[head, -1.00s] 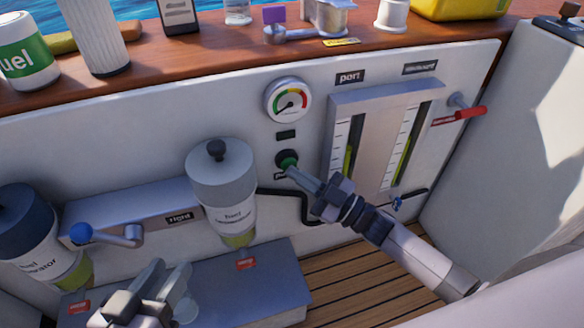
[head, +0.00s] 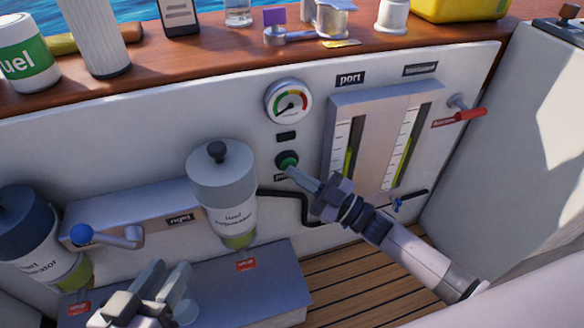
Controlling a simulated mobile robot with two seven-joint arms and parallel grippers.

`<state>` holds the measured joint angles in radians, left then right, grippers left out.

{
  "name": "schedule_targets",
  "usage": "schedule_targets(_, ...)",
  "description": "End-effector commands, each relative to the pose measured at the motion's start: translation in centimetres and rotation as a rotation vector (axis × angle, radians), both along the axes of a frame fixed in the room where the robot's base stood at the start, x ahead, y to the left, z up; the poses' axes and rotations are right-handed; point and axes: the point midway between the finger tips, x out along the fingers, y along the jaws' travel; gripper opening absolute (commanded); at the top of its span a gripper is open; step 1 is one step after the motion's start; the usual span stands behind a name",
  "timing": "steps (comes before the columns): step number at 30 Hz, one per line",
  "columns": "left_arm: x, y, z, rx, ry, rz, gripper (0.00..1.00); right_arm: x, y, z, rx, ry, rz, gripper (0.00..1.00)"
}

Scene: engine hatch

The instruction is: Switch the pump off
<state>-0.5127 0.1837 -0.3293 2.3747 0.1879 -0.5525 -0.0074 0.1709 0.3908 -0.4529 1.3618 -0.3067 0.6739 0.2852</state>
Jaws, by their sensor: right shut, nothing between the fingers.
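The pump button (head: 286,159) is a round green button in a dark ring on the white panel, under the gauge. My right gripper (head: 291,171) is shut and empty, its fingertips at the lower edge of the button; I cannot tell whether they touch it. A small label below the button is partly hidden by the fingertips. My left gripper (head: 168,281) is low at the left, in front of the grey box, with its fingers apart and nothing seen between them.
A round gauge (head: 289,102) sits above the button. Two fuel separators (head: 222,190), a blue-knobbed lever (head: 82,234), a sight-glass panel (head: 380,140) and a red-handled valve (head: 470,114) surround it. Loose items stand on the wooden ledge (head: 220,50). A grey box (head: 275,285) lies below.

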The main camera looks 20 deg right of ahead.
Motion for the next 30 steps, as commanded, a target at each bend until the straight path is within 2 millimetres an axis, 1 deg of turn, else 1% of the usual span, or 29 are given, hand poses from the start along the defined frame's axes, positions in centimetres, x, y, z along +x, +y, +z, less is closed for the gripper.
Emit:
schedule_targets(8, 0.0, 0.0, 0.1, 0.0, 0.0, -0.001, 0.4, -0.1, -0.2, 0.0, -0.001, 0.0, -0.003, 0.0)
schedule_targets(10, -0.1, 0.0, 0.4, 0.0, 0.0, -0.001, 0.4, -0.4, -0.2, 0.1, -0.001, 0.0, -0.003, 0.0)
schedule_targets(24, -0.1, 0.0, 3.2, 0.0, 0.001, -0.001, 0.4, -5.1, -0.2, 0.2, -0.001, 0.002, 0.002, 0.0)
schedule_targets(30, -0.1, 0.0, 3.6, 0.0, 0.001, -0.001, 0.4, -6.2, -0.3, 0.0, -0.001, -0.001, 0.001, 0.0)
